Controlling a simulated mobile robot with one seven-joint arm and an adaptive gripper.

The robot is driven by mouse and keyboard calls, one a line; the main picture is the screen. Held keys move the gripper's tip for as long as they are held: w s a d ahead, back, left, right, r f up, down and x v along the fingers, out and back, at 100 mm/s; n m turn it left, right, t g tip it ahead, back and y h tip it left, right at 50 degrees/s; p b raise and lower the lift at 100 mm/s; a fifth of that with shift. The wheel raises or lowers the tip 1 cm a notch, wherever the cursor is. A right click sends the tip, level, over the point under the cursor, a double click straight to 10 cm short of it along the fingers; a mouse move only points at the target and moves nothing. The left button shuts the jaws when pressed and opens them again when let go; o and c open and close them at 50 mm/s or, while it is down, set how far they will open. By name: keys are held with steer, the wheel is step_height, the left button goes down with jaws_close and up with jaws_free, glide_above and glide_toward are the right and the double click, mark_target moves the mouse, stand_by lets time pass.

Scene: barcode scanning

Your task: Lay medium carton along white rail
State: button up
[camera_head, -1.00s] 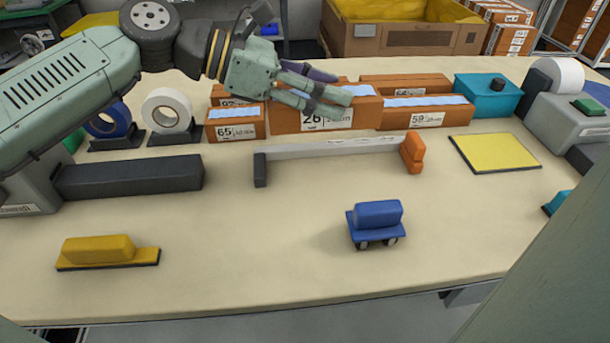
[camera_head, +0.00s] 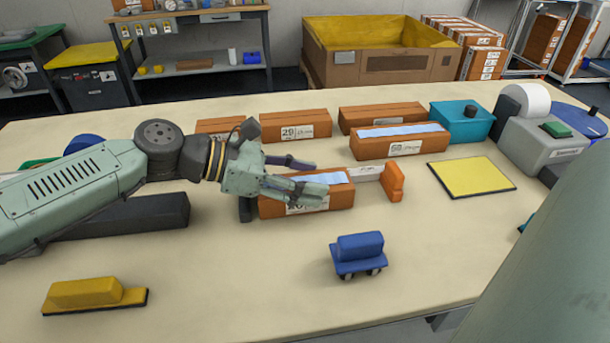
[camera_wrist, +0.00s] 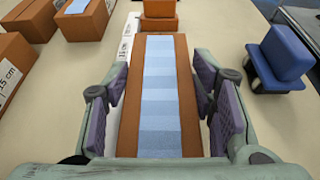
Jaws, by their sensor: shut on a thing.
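My gripper (camera_head: 314,177) is shut on the medium carton (camera_head: 285,209), a brown box with blue tape along its top and a label reading 26. In the wrist view the carton (camera_wrist: 160,128) lies lengthwise between my fingers (camera_wrist: 160,78). The white rail (camera_head: 366,173) runs just behind the carton, close along its side; it shows left of the carton in the wrist view (camera_wrist: 119,85). An orange stop (camera_head: 394,183) stands at the rail's right end, beyond the carton's far end. Whether the carton touches the table or rail is unclear.
Behind stand several cartons, one with blue tape (camera_head: 400,148). A blue wheeled block (camera_head: 358,254) stands in front, a yellow block (camera_head: 90,297) at front left. A dark bar (camera_head: 130,215) lies left under my arm. A yellow mat (camera_head: 470,178) lies right.

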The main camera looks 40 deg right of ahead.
steer(key=shift+f, duration=0.2)
steer(key=o, duration=1.5)
steer(key=shift+r, duration=0.1)
steer(key=shift+c, duration=0.2)
steer(key=shift+r, duration=0.1)
